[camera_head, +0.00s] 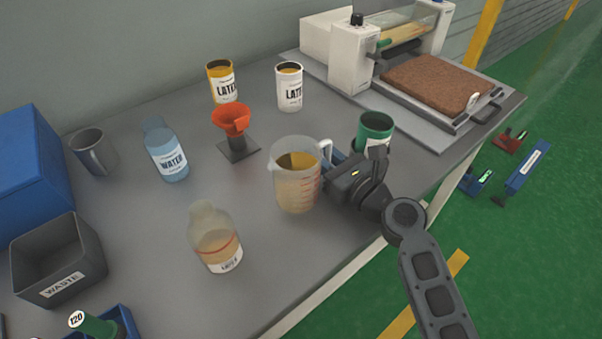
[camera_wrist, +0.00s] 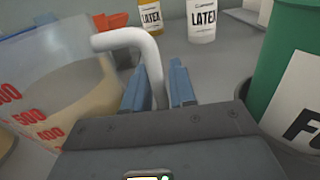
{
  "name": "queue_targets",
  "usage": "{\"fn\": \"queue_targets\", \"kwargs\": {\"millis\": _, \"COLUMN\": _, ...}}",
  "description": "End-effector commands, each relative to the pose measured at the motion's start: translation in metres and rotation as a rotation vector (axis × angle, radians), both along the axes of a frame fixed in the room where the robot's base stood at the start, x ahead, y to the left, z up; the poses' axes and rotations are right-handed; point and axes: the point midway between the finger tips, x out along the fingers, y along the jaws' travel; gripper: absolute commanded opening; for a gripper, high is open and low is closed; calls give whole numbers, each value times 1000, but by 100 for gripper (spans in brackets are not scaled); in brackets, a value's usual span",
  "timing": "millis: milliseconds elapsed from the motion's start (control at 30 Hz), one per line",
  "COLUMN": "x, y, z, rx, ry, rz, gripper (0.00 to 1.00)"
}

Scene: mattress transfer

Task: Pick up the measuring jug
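The measuring jug (camera_head: 296,187) is clear with red marks and holds a tan liquid. It stands upright on the table, its white handle to the right. My gripper (camera_head: 333,167) is at the handle side of the jug, low over the table. In the wrist view the jug (camera_wrist: 70,95) fills the left side, and its handle (camera_wrist: 152,62) runs down between the two blue fingers of my gripper (camera_wrist: 160,88). The fingers are close on both sides of the handle; whether both press on it is not clear. In the head view my wrist hides most of the fingers.
A green tin (camera_head: 373,131) stands close behind and right of my gripper. An orange funnel on a stand (camera_head: 232,122), two latex tins (camera_head: 289,88), a water bottle (camera_head: 167,152) and a latex bottle (camera_head: 214,240) stand around the jug.

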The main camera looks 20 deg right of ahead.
Motion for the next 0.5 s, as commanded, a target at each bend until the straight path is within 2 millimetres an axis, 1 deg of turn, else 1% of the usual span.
{"fn": "queue_targets", "kwargs": {"millis": 167, "x": 0, "y": 0, "z": 0, "rx": 0, "ry": 0, "rz": 0, "gripper": 26}}
{"fn": "queue_targets", "kwargs": {"millis": 267, "x": 0, "y": 0, "z": 0, "rx": 0, "ry": 0, "rz": 0, "gripper": 18}}
{"fn": "queue_targets", "kwargs": {"millis": 433, "x": 0, "y": 0, "z": 0, "rx": 0, "ry": 0, "rz": 0, "gripper": 2}}
{"fn": "queue_targets", "kwargs": {"millis": 500, "x": 0, "y": 0, "z": 0, "rx": 0, "ry": 1, "rz": 0, "gripper": 0}}
